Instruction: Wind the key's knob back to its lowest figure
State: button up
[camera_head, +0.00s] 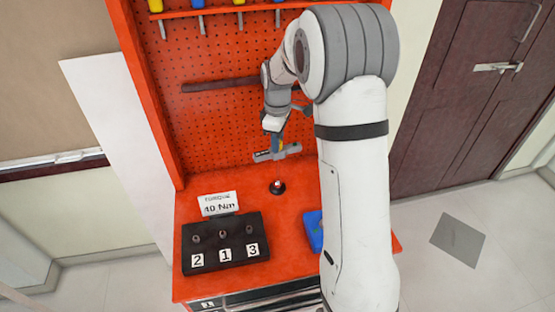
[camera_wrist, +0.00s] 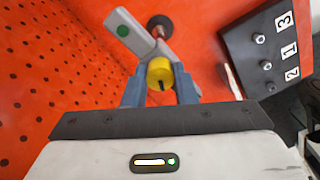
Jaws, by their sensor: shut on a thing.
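The key is a grey bar (camera_head: 277,152) above the bench in the head view. In the wrist view its grey body (camera_wrist: 140,33) has a green dot, and a yellow knob (camera_wrist: 159,73) is at the near end. My gripper (camera_wrist: 160,85) is shut on the yellow knob, with one finger on each side. In the head view my gripper (camera_head: 273,124) points down at the key from above. No scale figure on the key can be read.
A small dark post (camera_head: 277,186) stands on the red bench below the key. A black block (camera_head: 224,242) with bolts numbered 2, 1, 3 is at the left, with a torque card (camera_head: 217,203) behind it. A blue object (camera_head: 313,230) is partly hidden by my arm.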

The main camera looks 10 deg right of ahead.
dwell(0.4)
jog(key=n, duration=1.1)
jog(key=o, duration=0.6)
jog(key=m, duration=1.1)
